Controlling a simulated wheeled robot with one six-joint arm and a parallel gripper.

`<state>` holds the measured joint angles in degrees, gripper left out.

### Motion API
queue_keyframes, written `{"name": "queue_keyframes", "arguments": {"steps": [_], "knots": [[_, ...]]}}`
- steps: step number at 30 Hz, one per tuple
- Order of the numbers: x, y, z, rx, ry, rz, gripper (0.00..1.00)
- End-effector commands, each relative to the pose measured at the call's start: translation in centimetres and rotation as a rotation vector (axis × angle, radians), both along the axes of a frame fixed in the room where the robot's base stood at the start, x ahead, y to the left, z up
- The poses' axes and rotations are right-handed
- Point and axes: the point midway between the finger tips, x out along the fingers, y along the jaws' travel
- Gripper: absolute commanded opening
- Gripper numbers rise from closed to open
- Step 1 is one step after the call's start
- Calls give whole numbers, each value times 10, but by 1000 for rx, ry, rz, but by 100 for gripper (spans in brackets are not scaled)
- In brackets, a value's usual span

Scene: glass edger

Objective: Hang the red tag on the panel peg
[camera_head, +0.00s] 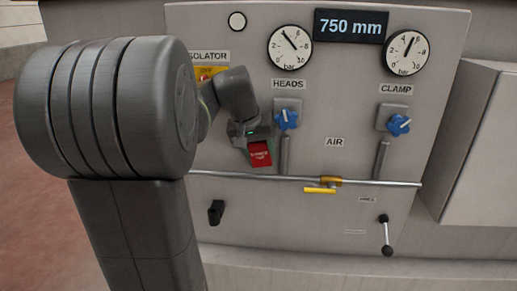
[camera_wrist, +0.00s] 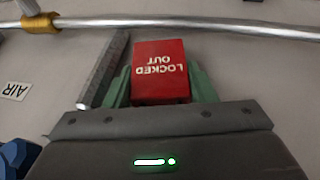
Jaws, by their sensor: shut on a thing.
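The red tag (camera_head: 260,154) is held in my gripper (camera_head: 257,143) in front of the panel (camera_head: 330,95), below the HEADS label and just above the horizontal pipe. In the wrist view the tag (camera_wrist: 160,72) sits between the two green fingers of my gripper (camera_wrist: 162,85), and its words LOCKED OUT appear upside down. The gripper is shut on it. The isolator (camera_head: 206,74) with its yellow plate is partly hidden behind my arm. I cannot make out the panel peg for certain.
Blue knobs (camera_head: 287,119) and (camera_head: 399,125) sit under the HEADS and CLAMP labels, with grey pipes below. A horizontal pipe (camera_head: 390,184) with a yellow valve lever (camera_head: 320,190) crosses the panel. A black-knobbed lever (camera_head: 386,235) and a black handle (camera_head: 216,212) stick out lower down.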

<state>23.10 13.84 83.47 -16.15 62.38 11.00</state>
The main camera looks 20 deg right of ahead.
Motion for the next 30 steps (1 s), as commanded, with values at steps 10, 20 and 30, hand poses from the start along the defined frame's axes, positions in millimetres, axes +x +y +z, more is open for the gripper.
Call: {"name": "queue_keyframes", "arguments": {"steps": [10, 20, 30], "knots": [[0, 0, -2, 2, 2, 0, 52], [0, 0, -2, 3, 3, 0, 76], [-7, 12, 29, 0, -3, 1, 76]]}}
